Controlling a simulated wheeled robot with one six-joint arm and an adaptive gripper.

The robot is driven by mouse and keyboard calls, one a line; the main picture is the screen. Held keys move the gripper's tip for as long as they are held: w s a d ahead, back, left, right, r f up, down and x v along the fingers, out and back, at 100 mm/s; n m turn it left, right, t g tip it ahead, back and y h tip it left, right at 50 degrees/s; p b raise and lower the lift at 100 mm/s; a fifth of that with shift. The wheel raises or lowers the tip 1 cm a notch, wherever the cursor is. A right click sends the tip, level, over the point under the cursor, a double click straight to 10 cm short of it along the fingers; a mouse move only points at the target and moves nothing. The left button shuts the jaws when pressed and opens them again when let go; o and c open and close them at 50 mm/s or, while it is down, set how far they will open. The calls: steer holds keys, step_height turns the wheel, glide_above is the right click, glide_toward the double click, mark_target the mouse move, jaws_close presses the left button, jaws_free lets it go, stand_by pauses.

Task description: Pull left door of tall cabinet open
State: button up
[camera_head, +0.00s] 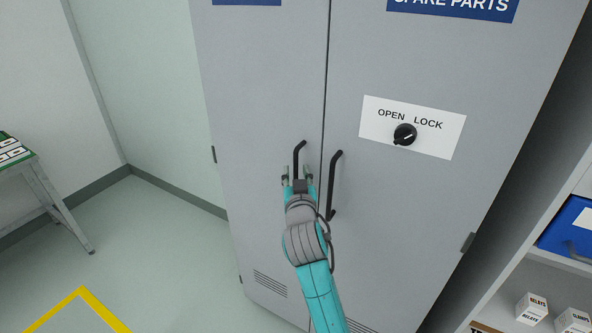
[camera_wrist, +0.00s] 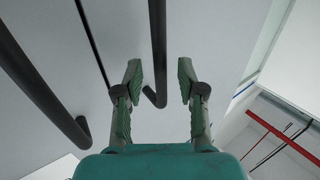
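The tall grey cabinet has a left door (camera_head: 255,100) and a right door (camera_head: 348,70), both shut with a thin dark seam between them. The left door's black bar handle (camera_head: 296,158) is upright near the seam. My gripper (camera_head: 297,172) is in front of this handle, open. In the wrist view, the left door handle (camera_wrist: 158,45) runs between the spread fingers of my gripper (camera_wrist: 159,75), with gaps on both sides. The right door's handle (camera_head: 333,185) is beside it, outside the fingers; it also shows in the wrist view (camera_wrist: 40,82).
A black knob (camera_head: 405,134) sits on an OPEN/LOCK plate (camera_head: 440,136) on the right door; its white mark slants to the upper right. A shelf with a blue bin (camera_head: 570,228) and small boxes is at right. A table (camera_head: 45,185) stands at left. Floor before the left door is clear.

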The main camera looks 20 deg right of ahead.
steer(key=shift+x, duration=1.05)
jaws_close()
steer(key=shift+a, duration=0.15)
